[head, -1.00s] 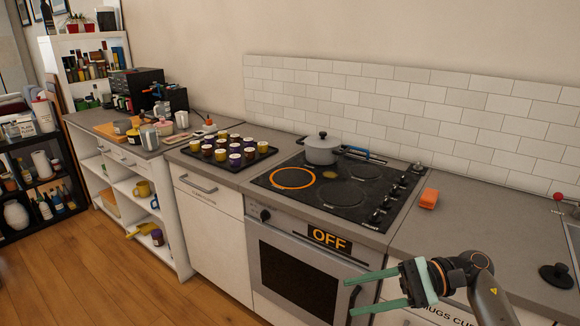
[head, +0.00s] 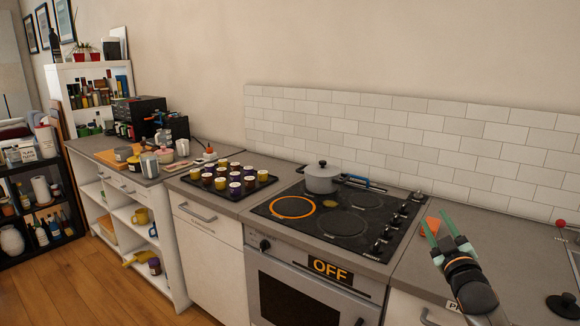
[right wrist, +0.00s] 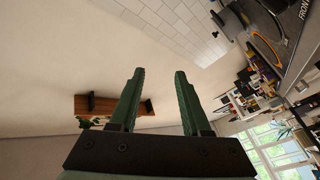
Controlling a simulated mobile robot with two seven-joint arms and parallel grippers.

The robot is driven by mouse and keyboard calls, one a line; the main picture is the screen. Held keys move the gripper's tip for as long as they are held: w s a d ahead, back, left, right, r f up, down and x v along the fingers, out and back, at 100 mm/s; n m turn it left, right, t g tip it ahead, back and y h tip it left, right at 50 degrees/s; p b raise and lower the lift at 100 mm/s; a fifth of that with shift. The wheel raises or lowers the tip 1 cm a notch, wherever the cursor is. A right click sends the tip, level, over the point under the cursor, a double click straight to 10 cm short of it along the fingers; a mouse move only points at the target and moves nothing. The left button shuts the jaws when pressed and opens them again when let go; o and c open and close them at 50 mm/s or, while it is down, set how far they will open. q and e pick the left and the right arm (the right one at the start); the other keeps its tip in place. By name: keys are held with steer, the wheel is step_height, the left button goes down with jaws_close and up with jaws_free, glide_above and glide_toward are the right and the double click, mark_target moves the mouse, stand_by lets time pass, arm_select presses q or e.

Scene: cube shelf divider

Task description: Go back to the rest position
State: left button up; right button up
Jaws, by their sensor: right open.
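My right gripper (head: 438,234) is at the lower right in the head view, in front of the counter to the right of the stove. Its two green fingers are apart and point up and away. The right wrist view shows the same open fingers (right wrist: 158,100) with nothing between them. Behind them are a pale wall and a wooden shelf (right wrist: 110,105). My left gripper is not in view.
A grey pot (head: 321,178) stands on the black cooktop (head: 345,222). A dark tray (head: 262,183) of several small cups sits to its left. An orange block (head: 430,226) lies on the counter, partly behind my right gripper. The floor (head: 120,290) at lower left is clear.

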steer(key=s+a+f+m+g+y, duration=0.15)
steer(key=s+f, duration=0.25)
steer(key=f, duration=0.4)
steer(key=s+a+f+m+g, duration=0.1)
steer(key=s+a+f+g, duration=0.2)
steer(key=f, duration=0.4)
steer(key=s+a+f+m+g, duration=0.1)
steer(key=s+a+f, duration=0.2)
steer(key=s+f, duration=0.35)
steer(key=s+a+f+g, duration=0.1)
steer(key=s+a+f, duration=0.2)
steer(key=s, duration=0.6)
steer(key=s+a+f+m+g+y, duration=0.1)
steer(key=s+a+f+g, duration=0.1)
steer(key=s+a+f, duration=0.2)
steer(key=s+a+f+g+y, duration=0.1)
steer(key=s+a+f+g, duration=0.1)
steer(key=s+f, duration=0.6)
steer(key=s+a, duration=0.1)
steer(key=s, duration=0.5)
steer(key=shift+s+a+f, duration=0.2)
steer(key=shift+s+f, duration=0.05)
steer(key=shift+f, duration=0.15)
